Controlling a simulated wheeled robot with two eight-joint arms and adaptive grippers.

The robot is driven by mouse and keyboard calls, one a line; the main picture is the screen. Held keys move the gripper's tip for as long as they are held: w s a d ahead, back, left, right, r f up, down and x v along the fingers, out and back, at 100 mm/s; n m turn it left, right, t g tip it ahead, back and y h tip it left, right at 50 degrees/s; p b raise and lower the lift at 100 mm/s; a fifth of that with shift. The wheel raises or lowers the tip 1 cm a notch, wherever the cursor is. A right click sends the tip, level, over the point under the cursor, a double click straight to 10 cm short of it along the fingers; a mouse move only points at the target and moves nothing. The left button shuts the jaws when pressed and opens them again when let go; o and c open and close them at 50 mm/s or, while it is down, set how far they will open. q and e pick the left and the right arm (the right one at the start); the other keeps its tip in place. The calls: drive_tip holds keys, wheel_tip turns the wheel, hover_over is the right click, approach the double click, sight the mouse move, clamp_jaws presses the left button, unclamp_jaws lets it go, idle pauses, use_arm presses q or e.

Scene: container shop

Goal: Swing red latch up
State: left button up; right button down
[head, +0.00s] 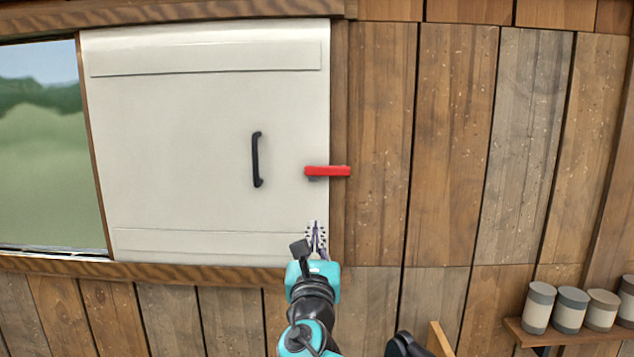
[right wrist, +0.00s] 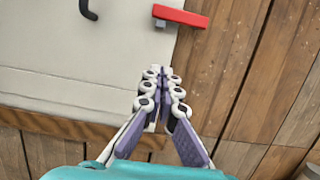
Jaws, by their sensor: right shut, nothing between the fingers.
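The red latch (head: 327,171) lies horizontal across the right edge of the white shutter panel (head: 190,200) and reaches onto the wooden frame. It also shows at the top of the right wrist view (right wrist: 181,16). My right gripper (head: 316,226) is shut and empty. It is below the latch, in front of the panel's lower right corner, with its fingertips pointing up and a gap between them and the latch. In the right wrist view the fingertips (right wrist: 162,73) are together below the latch. My left gripper is not in view.
A black handle (head: 257,160) stands upright on the panel, left of the latch. A window (head: 45,150) is at the far left. A shelf (head: 565,335) with several jars is at the lower right. The plank wall right of the latch is clear.

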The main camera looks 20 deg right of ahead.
sight(327, 169)
drive_tip(key=p+x, duration=0.2)
drive_tip(key=x, duration=0.8)
drive_tip(key=shift+w, duration=0.2)
wheel_tip(327, 169, up, 4)
drive_tip(key=shift+s+f+p, duration=0.15)
drive_tip(key=shift+f+p, duration=0.1)
drive_tip(key=shift+p, duration=0.3)
drive_tip(key=shift+s+a+r, duration=0.1)
drive_tip(key=shift+s+r, duration=0.05)
drive_tip(key=shift+r, duration=0.15)
drive_tip(key=shift+f, duration=0.1)
drive_tip(key=shift+m, duration=0.3)
drive_tip(key=shift+r+m, duration=0.25)
drive_tip(key=shift+m, duration=0.05)
